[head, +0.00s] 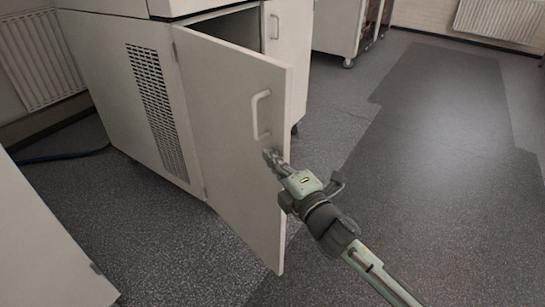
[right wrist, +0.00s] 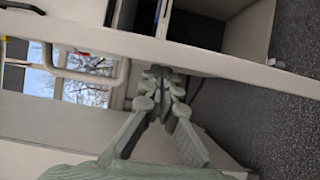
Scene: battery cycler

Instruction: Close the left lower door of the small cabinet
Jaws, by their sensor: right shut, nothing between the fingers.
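The small cabinet (head: 115,70) is pale grey with a perforated vent on its side. Its left lower door (head: 225,125) stands swung open, hinged on the left, with a dark gap into the cabinet above it. The door handle (head: 258,115) is a pale vertical bar near the free edge. My right gripper (head: 271,157) is shut and empty, just below the handle and close to the door's free edge. In the right wrist view its fingers (right wrist: 165,85) meet beside the door's edge (right wrist: 220,62). I cannot tell whether they touch it. My left gripper is not in view.
The right lower door (head: 290,50) is shut. A pale panel (head: 45,245) fills the lower left corner. A wheeled unit (head: 340,25) stands behind, and radiators (head: 500,20) hang on the walls. The grey floor (head: 430,160) at the right is clear.

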